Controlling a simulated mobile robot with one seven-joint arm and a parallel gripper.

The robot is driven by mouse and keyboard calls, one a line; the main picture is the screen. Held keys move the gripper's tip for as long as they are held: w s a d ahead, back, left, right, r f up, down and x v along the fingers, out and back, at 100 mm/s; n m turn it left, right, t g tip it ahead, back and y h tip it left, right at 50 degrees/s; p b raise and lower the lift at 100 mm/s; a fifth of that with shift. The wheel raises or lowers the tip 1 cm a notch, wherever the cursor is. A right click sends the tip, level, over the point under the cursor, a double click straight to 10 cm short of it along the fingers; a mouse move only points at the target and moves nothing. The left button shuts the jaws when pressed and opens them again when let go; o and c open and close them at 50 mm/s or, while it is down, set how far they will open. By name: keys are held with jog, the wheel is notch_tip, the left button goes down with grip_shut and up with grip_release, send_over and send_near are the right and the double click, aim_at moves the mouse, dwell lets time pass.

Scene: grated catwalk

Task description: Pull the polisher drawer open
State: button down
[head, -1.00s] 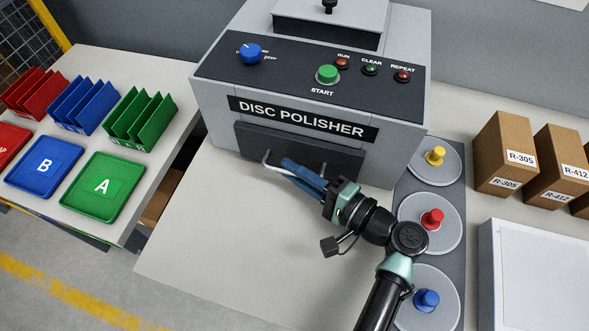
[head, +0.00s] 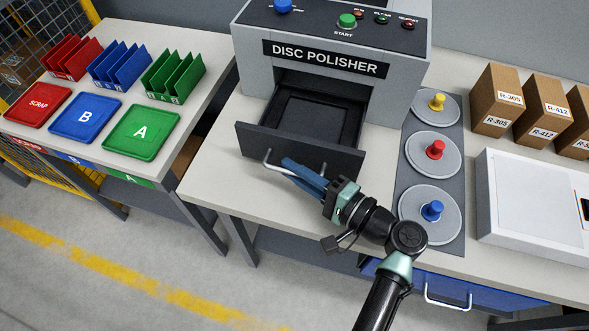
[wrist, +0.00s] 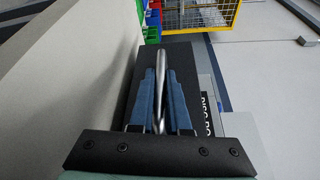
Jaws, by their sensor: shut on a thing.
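The disc polisher (head: 405,75) is a grey machine with a black name plate, at the top centre of the head view. Its dark drawer (head: 255,140) stands pulled out toward me, and its black inside shows, with no disc visible in it. A pale bar handle (head: 268,163) runs across the drawer front. My gripper (head: 290,170) has its blue fingers shut on this handle. In the wrist view the metal handle (wrist: 161,65) runs between the two blue fingers (wrist: 160,100), against the dark drawer front (wrist: 185,60).
Three grey discs with yellow, red and blue knobs (head: 432,209) lie right of the polisher. Cardboard boxes (head: 495,97) and a white case (head: 520,200) stand farther right. Trays (head: 142,132) and racks sit on the left table. The floor in front is clear.

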jog(key=shift+w+d, duration=0.1)
jog(key=shift+w, duration=0.05)
jog(key=c, duration=0.9)
grip_release()
jog(key=b+v, duration=0.1)
jog(key=v, duration=1.2)
